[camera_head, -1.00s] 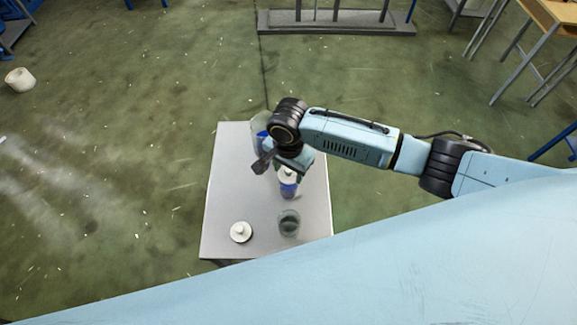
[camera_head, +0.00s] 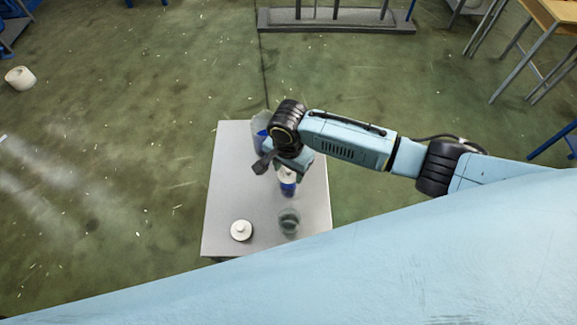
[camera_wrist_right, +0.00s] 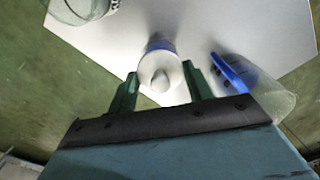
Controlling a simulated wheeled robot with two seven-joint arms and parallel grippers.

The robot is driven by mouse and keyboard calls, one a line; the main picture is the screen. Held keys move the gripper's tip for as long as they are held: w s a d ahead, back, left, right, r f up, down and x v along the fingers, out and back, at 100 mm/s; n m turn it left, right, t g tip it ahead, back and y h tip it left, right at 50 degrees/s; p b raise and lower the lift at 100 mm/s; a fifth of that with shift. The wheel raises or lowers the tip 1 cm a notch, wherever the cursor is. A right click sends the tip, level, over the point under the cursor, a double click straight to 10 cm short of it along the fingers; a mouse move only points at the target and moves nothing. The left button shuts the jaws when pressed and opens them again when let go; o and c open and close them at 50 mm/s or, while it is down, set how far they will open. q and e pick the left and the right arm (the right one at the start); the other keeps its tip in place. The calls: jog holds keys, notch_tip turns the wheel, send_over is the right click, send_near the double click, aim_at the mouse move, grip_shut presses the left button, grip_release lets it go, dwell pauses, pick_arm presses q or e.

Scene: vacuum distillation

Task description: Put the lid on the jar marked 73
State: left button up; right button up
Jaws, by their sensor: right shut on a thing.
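My right gripper (camera_head: 276,166) is over the table and shut on a white knobbed top (camera_wrist_right: 160,78), which shows between its green fingers in the right wrist view. A blue band shows below this top, and the white and blue thing (camera_head: 288,185) is partly hidden under my gripper in the head view. I cannot tell whether top and blue part are one piece. A loose white knobbed lid (camera_head: 241,230) lies on the table at the front left. A clear glass jar (camera_head: 289,222) stands to its right. I cannot read a 73. My left gripper is not in view.
The pale table (camera_head: 228,185) has free room on its left side. A clear vessel with blue on it (camera_head: 260,125) stands at the back, beside my wrist; it is at the right in the right wrist view (camera_wrist_right: 245,75). Green floor surrounds the table.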

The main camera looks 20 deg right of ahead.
dwell(0.4)
jog(key=o, duration=1.5)
jog(key=shift+r+p, duration=1.35)
jog(key=shift+p, duration=0.4)
jog(key=shift+r+p, duration=0.75)
jog(key=shift+r, duration=1.35)
